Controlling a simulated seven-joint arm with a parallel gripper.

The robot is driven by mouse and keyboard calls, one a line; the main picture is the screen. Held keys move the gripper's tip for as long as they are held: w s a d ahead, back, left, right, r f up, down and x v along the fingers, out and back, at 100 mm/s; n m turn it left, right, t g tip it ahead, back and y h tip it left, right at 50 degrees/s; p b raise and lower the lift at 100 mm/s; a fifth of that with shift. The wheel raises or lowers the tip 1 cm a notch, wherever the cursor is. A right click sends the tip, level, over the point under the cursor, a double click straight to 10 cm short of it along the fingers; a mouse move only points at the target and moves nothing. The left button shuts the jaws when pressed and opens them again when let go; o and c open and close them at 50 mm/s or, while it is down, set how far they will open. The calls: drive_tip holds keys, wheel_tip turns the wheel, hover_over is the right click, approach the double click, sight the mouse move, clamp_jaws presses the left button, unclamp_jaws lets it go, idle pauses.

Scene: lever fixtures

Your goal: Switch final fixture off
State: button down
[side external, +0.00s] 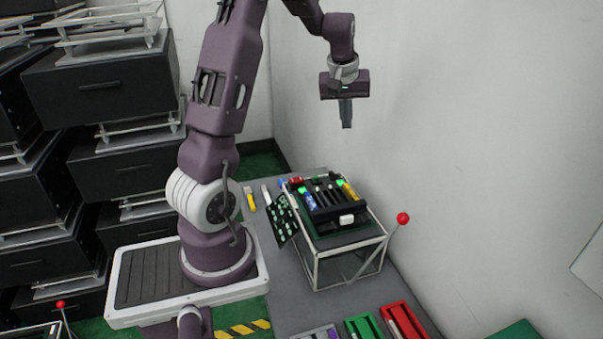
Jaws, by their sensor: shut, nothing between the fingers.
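A lever with a red ball knob (403,218) rises at a slant to the right from the near side of a metal frame stand (316,271). Another red-knobbed lever (61,304) stands at the bottom left, and its lower part is cut off by the picture edge. My gripper (346,126) is shut and empty. It points down, high above the bench and up and left of the right-hand lever, apart from everything. Which lever is the final fixture cannot be told from this view.
A black device with coloured parts (332,198) sits on the frame. Red (402,322) and green (363,327) trays lie at the bench's front. Black drawer units (100,85) fill the left, and a white wall (480,130) stands right. The air around my gripper is free.

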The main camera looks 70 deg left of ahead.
drive_tip(key=s+a+f+n+g, duration=0.2)
drive_tip(key=s+a+f+n, duration=0.1)
drive_tip(key=a+f, duration=0.65)
drive_tip(key=n, duration=0.2)
hover_over(300, 178)
drive_tip(key=d, duration=0.4)
drive_tip(key=d+x, duration=0.1)
drive_tip(key=x, duration=0.3)
drive_tip(key=shift+s+a+f+y, duration=0.25)
drive_tip(key=shift+s+f+y, duration=0.05)
drive_tip(key=shift+f+y, duration=0.1)
drive_tip(key=x, duration=0.8)
drive_tip(key=d+x, duration=0.1)
drive_tip(key=x, duration=0.4)
drive_tip(key=shift+s+f, duration=0.15)
drive_tip(key=shift+s, duration=0.1)
drive_tip(key=shift+f, duration=0.4)
